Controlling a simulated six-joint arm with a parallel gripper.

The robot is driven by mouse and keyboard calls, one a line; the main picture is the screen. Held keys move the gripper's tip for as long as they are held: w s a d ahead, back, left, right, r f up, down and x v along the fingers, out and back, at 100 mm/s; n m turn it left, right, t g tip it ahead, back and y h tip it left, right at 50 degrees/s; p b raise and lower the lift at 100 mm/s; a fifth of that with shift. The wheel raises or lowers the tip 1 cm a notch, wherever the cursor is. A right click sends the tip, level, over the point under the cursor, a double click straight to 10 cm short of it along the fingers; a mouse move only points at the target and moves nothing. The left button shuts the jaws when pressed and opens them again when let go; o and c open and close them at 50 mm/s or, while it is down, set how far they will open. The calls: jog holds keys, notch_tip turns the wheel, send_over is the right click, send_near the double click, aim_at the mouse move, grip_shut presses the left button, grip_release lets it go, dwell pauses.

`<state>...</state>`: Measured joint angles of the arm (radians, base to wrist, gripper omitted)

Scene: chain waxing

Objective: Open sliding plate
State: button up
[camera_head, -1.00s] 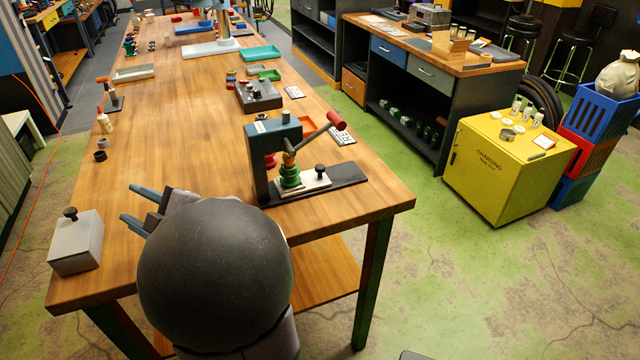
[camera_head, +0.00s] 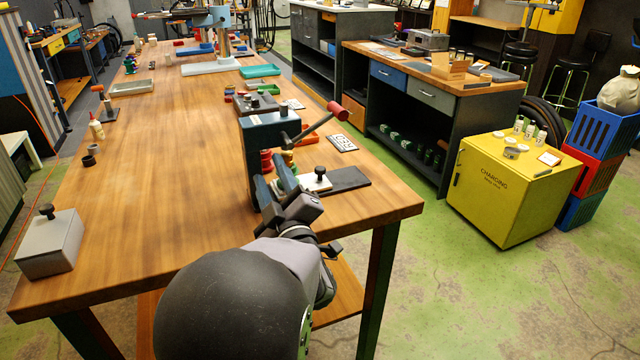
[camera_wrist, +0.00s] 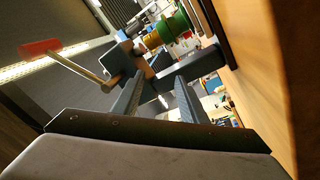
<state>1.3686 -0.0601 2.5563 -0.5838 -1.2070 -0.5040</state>
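The dark blue-grey lever press (camera_head: 270,130) stands near the right edge of the bench; its red-tipped lever (camera_head: 325,118) points up and right. A white plate (camera_head: 318,183) with a black knob lies on the press's dark base (camera_head: 349,179); it appears to be the sliding plate. My gripper (camera_head: 275,182) is open, its two fingers apart at the front of the press, left of the knob. In the wrist view the open fingers (camera_wrist: 160,82) point at the press (camera_wrist: 140,60) with nothing between them. Whether they touch it, I cannot tell. The gripper hides the press's lower front.
A grey box (camera_head: 50,245) with a black knob sits at the bench's front left. The bench top (camera_head: 170,170) between is clear. Several trays and a dark block (camera_head: 255,103) lie behind the press. A yellow cabinet (camera_head: 505,195) stands to the right.

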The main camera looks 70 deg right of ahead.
aim_at(320, 173)
jog(key=s+d+f+m+g, duration=0.1)
jog(key=s+m+g, duration=0.1)
jog(key=m, duration=0.2)
jog(key=s+d+f+m+g+h+b, duration=0.1)
jog(key=s+d+f+m+g, duration=0.1)
jog(key=s+m, duration=0.1)
jog(key=s+d+f+m+g, duration=0.2)
jog(key=m, duration=0.3)
jog(key=shift+s+m+h+b, duration=0.35)
jog(key=shift+s+m+h, duration=0.05)
jog(key=shift+s+d+f+m+g, duration=0.15)
jog(key=shift+s+f+m+g, duration=0.2)
jog(key=shift+m+g, duration=0.2)
jog(key=shift+r, duration=0.1)
jog(key=shift+d, duration=0.1)
jog(key=shift+w+d+r+p, duration=0.1)
jog(key=shift+w+d+p, duration=0.2)
jog(key=shift+p, duration=0.5)
jog(key=shift+p+x, duration=0.8)
jog(key=shift+p, duration=0.3)
jog(key=shift+x, duration=2.4)
